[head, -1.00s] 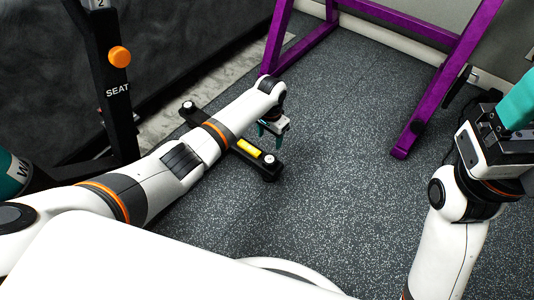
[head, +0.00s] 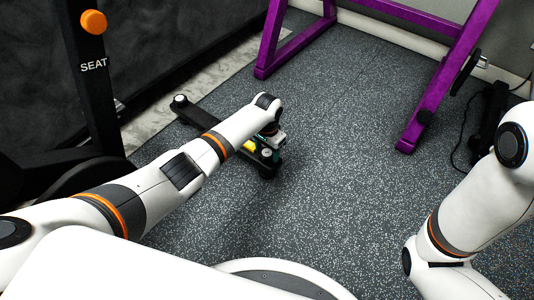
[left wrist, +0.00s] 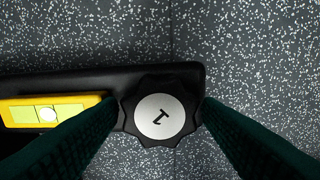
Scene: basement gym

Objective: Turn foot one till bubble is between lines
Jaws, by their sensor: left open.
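Foot one is a black lobed knob with a white disc marked 1 (left wrist: 159,117), at the end of a black bar (left wrist: 150,82). My left gripper (left wrist: 160,108) is over it with its two dark green fingers apart, one on each side of the knob. I cannot tell whether they touch it. A yellow level (left wrist: 88,100) lies on the bar to the left, partly hidden by a finger. In the head view my left gripper (head: 270,142) partly hides the level (head: 249,146).
The bar's far end has another round foot (head: 180,100). A black post marked SEAT (head: 92,80) with an orange knob (head: 94,22) stands at left. A purple frame (head: 435,95) stands at the back right. The speckled floor (head: 340,130) between is clear.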

